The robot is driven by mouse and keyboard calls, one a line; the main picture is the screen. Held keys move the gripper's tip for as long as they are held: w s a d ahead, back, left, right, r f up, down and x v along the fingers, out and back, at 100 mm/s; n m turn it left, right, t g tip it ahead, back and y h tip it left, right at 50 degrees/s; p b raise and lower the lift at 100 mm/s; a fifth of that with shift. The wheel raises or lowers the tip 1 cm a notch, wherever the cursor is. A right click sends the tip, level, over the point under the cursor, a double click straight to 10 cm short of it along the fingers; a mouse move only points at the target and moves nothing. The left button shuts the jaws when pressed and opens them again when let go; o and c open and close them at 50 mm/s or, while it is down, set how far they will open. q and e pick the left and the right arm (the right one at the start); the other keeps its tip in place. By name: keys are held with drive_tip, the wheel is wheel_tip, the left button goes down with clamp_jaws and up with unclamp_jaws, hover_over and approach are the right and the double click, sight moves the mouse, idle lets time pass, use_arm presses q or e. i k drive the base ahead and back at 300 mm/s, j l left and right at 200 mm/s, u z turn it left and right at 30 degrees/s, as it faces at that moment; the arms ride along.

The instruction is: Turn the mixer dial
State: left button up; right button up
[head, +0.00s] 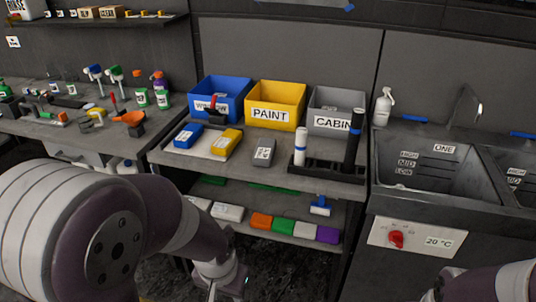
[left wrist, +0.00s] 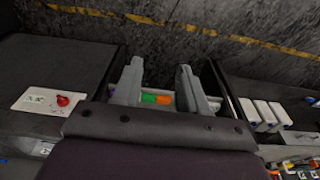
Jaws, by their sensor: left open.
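The mixer dial (head: 396,240) is a red knob on a white panel (head: 425,241) on the front of the sink unit, with a "20 °C" label to its right. The dial also shows in the left wrist view (left wrist: 63,100), at the left, on its pale panel. My left gripper (left wrist: 160,88) is open and empty, its two fingers apart. It is well away from the dial. In the head view my left arm ends low in the middle, left of the sink. My right arm enters at the bottom right corner, below the panel; its gripper is not visible.
The grey sink (head: 430,165) is above the panel. To its left is a workbench with blue (head: 222,97), yellow (head: 275,102) and grey (head: 337,108) bins, and a lower shelf with coloured blocks. A spray bottle (head: 383,107) stands beside the sink. Dark floor lies below.

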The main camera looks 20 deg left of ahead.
sight(396, 237)
drive_tip(key=i+l, duration=0.15)
drive_tip(key=l, duration=0.15)
drive_tip(key=i+l, duration=0.15)
drive_tip(key=l, duration=0.2)
drive_tip(key=i+l, duration=0.1)
drive_tip(key=l, duration=0.2)
drive_tip(key=i+l, duration=0.15)
drive_tip(key=l, duration=0.15)
